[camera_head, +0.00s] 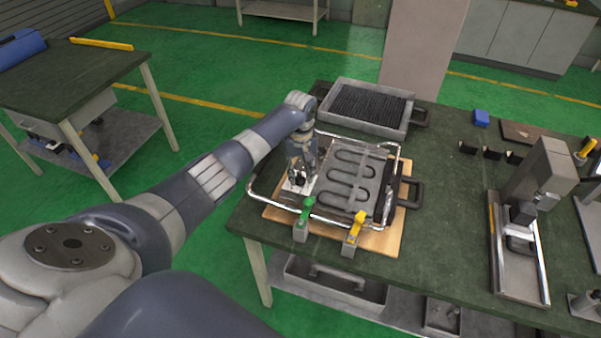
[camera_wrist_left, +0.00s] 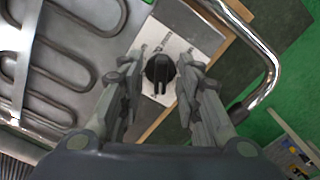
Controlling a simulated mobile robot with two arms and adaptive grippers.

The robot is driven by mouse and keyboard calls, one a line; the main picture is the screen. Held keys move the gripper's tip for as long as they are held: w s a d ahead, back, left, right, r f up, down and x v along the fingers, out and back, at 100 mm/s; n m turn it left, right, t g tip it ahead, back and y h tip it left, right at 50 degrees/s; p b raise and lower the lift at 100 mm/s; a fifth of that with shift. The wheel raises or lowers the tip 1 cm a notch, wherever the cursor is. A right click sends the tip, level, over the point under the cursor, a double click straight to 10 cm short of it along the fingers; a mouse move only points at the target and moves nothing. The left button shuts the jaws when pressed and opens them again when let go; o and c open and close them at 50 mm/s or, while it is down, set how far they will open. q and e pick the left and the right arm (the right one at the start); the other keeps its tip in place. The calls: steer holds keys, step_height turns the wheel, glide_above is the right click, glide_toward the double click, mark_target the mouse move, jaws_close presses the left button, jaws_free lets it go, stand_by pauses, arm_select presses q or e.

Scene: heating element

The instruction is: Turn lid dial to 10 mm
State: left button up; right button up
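The black dial (camera_wrist_left: 159,69) sits on a white marked plate (camera_wrist_left: 185,42) and shows between my left gripper's fingers in the left wrist view. My left gripper (camera_wrist_left: 160,78) is open, with one finger on each side of the dial. I see a gap between the dial and each finger. The scale marks on the plate are too small to read. In the head view my left gripper (camera_head: 299,180) points down over the white plate (camera_head: 300,187) at the left end of the lid with the heating element (camera_head: 352,180). My right gripper is not in view.
A bent metal tube handle (camera_head: 262,202) runs around the lid. A green clamp (camera_head: 306,210) and a yellow clamp (camera_head: 356,230) stand at the front edge. A grill tray (camera_head: 368,108) lies behind, and a press-like device (camera_head: 535,190) stands right.

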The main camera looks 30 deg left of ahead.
arm_select(q)
steer(key=shift+f, duration=0.45)
steer(key=shift+c, duration=0.3)
steer(key=c, duration=0.5)
jaws_close()
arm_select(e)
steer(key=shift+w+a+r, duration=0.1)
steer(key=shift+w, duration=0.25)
